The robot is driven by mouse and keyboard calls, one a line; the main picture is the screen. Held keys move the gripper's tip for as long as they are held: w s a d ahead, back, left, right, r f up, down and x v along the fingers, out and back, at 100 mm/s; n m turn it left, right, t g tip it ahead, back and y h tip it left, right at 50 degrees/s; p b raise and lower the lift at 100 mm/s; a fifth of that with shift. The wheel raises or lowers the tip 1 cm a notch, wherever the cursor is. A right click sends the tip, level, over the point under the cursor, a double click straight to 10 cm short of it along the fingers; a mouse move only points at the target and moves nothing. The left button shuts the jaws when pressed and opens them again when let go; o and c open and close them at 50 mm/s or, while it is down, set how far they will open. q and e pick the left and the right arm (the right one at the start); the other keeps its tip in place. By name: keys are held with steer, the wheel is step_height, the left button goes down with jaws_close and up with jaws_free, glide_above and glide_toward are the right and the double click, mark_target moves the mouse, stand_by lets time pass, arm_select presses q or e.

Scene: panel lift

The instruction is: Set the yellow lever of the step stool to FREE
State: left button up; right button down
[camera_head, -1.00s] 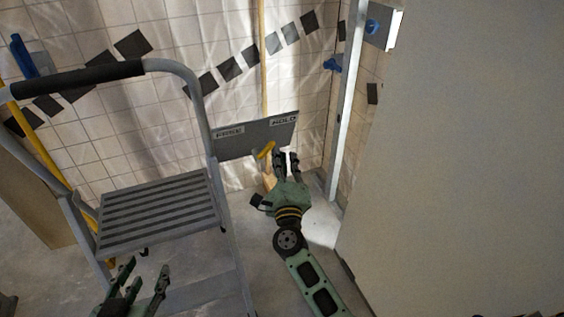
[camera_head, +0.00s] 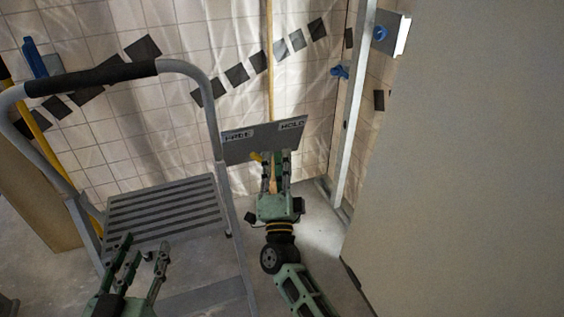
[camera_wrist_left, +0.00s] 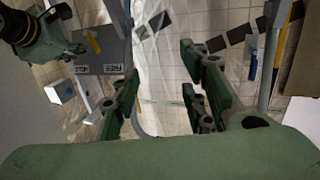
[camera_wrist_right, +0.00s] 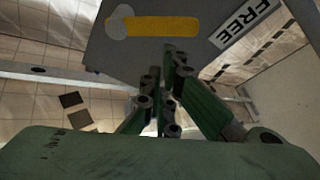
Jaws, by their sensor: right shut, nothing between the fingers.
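The grey panel (camera_head: 240,153) beside the step stool (camera_head: 170,212) has a FREE label (camera_head: 238,137) at left and a HOLD label (camera_head: 292,126) at right. The yellow lever (camera_head: 256,157) is mostly hidden behind my right gripper (camera_head: 276,157) in the head view. In the right wrist view the lever (camera_wrist_right: 165,26) runs from a grey round pivot toward the FREE label (camera_wrist_right: 247,22). My right gripper (camera_wrist_right: 175,48) is shut and empty, its tips close by the lever; I cannot tell whether they touch. My left gripper (camera_head: 142,250) is open and empty near the stool's step.
The stool's handrail (camera_head: 100,75) arches at left. A large pale panel (camera_head: 460,170) fills the right side. A metal post (camera_head: 352,110) stands behind my right arm. Tiled wall (camera_head: 190,130) is behind. A white box (camera_wrist_left: 60,91) shows in the left wrist view.

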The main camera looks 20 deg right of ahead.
arm_select(q)
steer(key=shift+d+r+t, duration=0.15)
steer(key=shift+r+t, duration=0.25)
steer(key=shift+r, duration=0.6)
arm_select(e)
steer(key=shift+a+n+t+y, duration=0.4)
steer(key=shift+a+n, duration=0.1)
steer(key=shift+n, duration=0.7)
steer(key=shift+r, duration=0.1)
steer(key=shift+d, duration=0.1)
arm_select(q)
steer(key=s+f+g+y+p, duration=0.1)
steer(key=s+f+g, duration=0.2)
steer(key=f, duration=0.3)
steer(key=s+a+f+g+p, duration=0.1)
steer(key=s+f+g, duration=0.1)
steer(key=f, duration=0.3)
steer(key=shift+s+f+g+y, duration=0.35)
steer(key=shift+s+g+y, duration=0.05)
steer(key=shift+g, duration=0.4)
arm_select(e)
steer(key=s+d+f, duration=0.1)
steer(key=s+f, duration=0.2)
steer(key=s, duration=0.6)
